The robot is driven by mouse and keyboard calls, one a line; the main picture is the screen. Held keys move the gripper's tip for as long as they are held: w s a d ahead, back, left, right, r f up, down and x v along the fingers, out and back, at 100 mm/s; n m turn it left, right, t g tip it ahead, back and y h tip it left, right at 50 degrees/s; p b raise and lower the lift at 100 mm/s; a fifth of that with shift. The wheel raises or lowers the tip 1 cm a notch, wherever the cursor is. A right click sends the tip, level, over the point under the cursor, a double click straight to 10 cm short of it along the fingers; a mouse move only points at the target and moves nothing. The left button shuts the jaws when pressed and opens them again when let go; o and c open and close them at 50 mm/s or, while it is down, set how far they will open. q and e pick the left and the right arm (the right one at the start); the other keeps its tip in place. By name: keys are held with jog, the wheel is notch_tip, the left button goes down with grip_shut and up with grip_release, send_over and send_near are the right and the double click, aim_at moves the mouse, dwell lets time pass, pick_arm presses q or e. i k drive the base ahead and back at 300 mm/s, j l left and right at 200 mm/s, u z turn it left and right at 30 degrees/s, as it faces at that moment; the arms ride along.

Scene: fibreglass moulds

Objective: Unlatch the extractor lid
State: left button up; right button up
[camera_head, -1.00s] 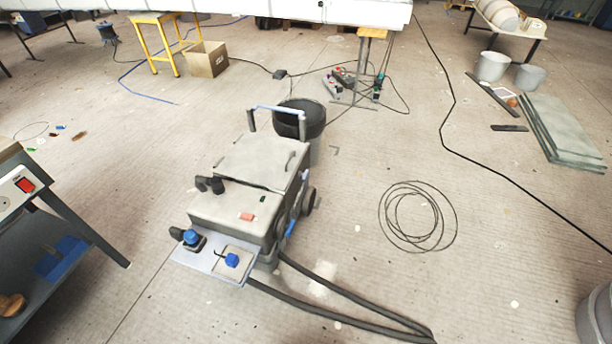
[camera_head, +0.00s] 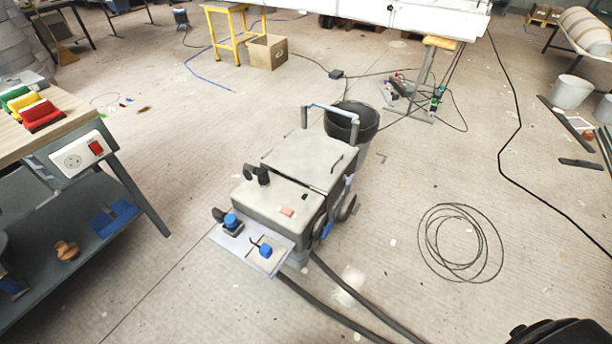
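The extractor (camera_head: 275,208) stands on the floor in the middle of the head view, a grey wheeled box with a light grey lid (camera_head: 308,157) on top. The lid looks closed. A push handle (camera_head: 332,109) rises at its far end. A dark fitting (camera_head: 257,174) sits on the left side of its top. A plate with two blue-capped parts (camera_head: 252,246) is at its near end. The latches are too small to make out. Neither of my grippers shows in the view.
A workbench (camera_head: 60,137) with coloured stacks and a socket box (camera_head: 83,152) stands at the left. A black bucket (camera_head: 351,122) is behind the extractor. Hoses (camera_head: 345,300) run along the floor at the near side. A coiled cable (camera_head: 460,243) lies to the right. A dark rounded object (camera_head: 560,333) shows at bottom right.

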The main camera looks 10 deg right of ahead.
aim_at(349, 178)
jog(key=i+l+u, duration=0.2)
jog(key=l+u, duration=0.25)
jog(key=l, duration=0.15)
jog(key=i+l+u, duration=0.1)
jog(key=l+u, duration=0.35)
jog(key=l, duration=0.2)
jog(key=l+u, duration=0.5)
jog(key=l, duration=0.75)
jog(key=k+l+u, duration=0.1)
jog(key=l, duration=0.45)
jog(key=k+l, duration=0.1)
jog(key=l, duration=0.5)
jog(key=l+u, duration=0.1)
jog(key=l, duration=0.45)
jog(key=k+l, duration=0.15)
jog(key=l, duration=0.45)
jog(key=k+l, duration=0.1)
jog(key=l, duration=0.45)
jog(key=u, duration=0.05)
